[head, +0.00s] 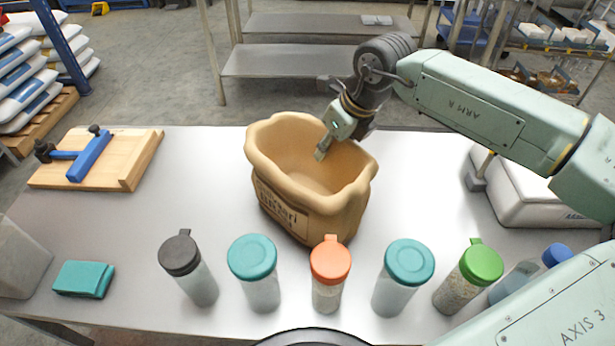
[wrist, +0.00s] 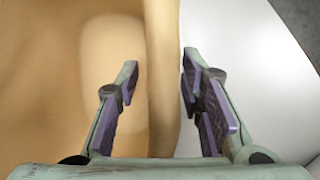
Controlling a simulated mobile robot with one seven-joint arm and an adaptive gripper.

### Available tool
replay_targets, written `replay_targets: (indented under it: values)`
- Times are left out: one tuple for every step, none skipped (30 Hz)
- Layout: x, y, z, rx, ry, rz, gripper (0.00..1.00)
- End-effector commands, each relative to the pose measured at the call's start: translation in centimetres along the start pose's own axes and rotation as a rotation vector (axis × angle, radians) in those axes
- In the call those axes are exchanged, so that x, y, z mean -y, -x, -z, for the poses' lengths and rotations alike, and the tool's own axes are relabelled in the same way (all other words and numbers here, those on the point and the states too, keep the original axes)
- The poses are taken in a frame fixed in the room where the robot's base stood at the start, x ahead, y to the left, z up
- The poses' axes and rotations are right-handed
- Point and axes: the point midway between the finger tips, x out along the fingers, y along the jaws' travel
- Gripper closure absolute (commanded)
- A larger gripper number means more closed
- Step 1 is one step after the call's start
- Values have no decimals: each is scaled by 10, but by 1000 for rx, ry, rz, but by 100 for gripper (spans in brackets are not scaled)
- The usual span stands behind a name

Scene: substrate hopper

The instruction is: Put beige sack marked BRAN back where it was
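The beige sack (head: 281,218) stands upright and open on the table, near its middle. Its front carries a label whose text is hard to read from here. My gripper (head: 325,146) is at the sack's back right rim, pointing down. In the wrist view the sack's wall (wrist: 163,70) runs between the two fingers of my gripper (wrist: 160,75). One finger is inside the sack and one outside. The fingers are apart, with a visible gap on the inner side, so they do not clamp the wall. The sack looks empty as far as I see inside.
Several lidded jars, among them an orange-lidded one (head: 328,270), line the table's front. A wooden board (head: 130,170) with a blue tool lies back left. A white scale-like device (head: 530,195) stands right. Bare table (head: 195,205) lies left of the sack.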

Motion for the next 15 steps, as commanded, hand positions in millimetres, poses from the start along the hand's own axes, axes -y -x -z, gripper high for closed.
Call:
replay_targets:
  values:
    - [-1,-4,0,-1,2,-1,65]
    - [-1,-6,0,0,1,-1,65]
    - [-1,-8,0,0,1,-1,65]
    - [-1,-9,0,1,1,-1,65]
    - [0,-9,0,1,1,0,65]
    - [0,-10,0,1,1,0,65]
    - [0,-10,0,1,1,0,65]
    - [0,-10,0,1,1,0,65]
    - [0,-9,0,1,1,0,65]
    - [0,-9,0,1,1,0,66]
    - [0,-9,0,1,1,0,68]
    - [0,-9,0,1,1,0,71]
    - [0,-9,0,1,1,0,73]
    - [0,-9,0,1,1,1,75]
    - [0,-9,0,1,1,1,78]
